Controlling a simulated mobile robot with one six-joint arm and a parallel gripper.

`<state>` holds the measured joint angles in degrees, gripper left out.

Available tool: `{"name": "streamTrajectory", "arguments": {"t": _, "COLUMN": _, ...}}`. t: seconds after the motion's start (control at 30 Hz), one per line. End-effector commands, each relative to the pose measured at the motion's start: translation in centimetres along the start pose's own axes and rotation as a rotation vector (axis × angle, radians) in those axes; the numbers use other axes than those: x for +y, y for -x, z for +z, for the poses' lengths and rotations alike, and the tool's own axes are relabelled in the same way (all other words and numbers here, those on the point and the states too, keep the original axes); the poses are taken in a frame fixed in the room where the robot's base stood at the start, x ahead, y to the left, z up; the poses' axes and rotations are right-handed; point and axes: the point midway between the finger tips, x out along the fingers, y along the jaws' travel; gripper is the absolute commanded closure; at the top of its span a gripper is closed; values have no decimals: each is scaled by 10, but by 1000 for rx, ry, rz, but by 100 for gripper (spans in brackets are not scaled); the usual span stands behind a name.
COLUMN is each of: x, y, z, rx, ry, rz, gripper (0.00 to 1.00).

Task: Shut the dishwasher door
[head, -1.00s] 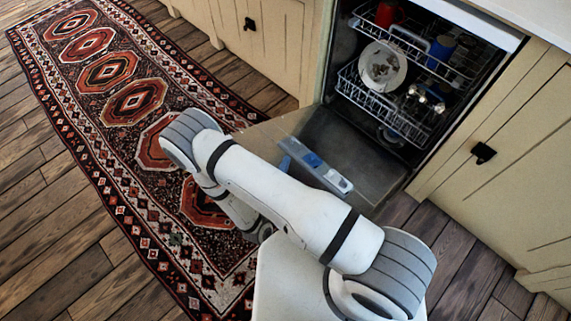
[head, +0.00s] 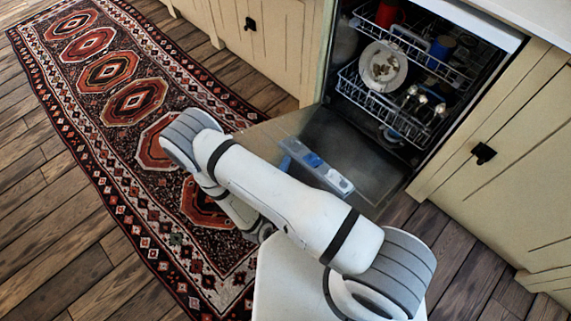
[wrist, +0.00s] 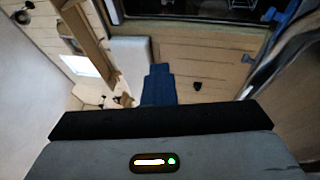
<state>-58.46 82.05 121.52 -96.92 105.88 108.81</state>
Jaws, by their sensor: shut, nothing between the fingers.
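The dishwasher door (head: 345,150) is open in the head view, its dark inner face turned up and a pale dispenser strip with blue on it. The dishwasher (head: 430,70) stands open behind it, with its racks in view. My arm crosses in front of the door and hides its near part. My gripper (wrist: 158,72) shows in the wrist view as a blue shape, shut and empty. In the head view my gripper is mostly hidden behind my arm. I cannot tell whether it touches the door.
The racks hold a plate (head: 383,66), a red item (head: 389,14) and a blue item (head: 441,50). Cream cabinets (head: 500,165) flank the dishwasher. A patterned rug (head: 130,100) lies on the wooden floor at left. Bare floor (head: 460,255) shows at lower right.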

Motion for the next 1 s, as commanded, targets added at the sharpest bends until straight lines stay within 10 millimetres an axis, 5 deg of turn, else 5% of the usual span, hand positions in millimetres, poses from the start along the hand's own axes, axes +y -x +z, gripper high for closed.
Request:
{"name": "streamTrajectory", "arguments": {"t": 0.1, "x": 0, "y": 0, "z": 0, "rx": 0, "ry": 0, "rz": 0, "gripper": 100}}
{"name": "streamTrajectory", "arguments": {"t": 0.53, "x": 0, "y": 0, "z": 0, "rx": -1, "ry": 0, "rz": 0, "gripper": 66}}
{"name": "streamTrajectory", "arguments": {"t": 0.83, "x": 0, "y": 2, "z": 0, "rx": -1, "ry": 1, "rz": 0, "gripper": 66}}
{"name": "streamTrajectory", "arguments": {"t": 1.0, "x": 0, "y": 20, "z": -1, "rx": 4, "ry": 1, "rz": 0, "gripper": 66}}
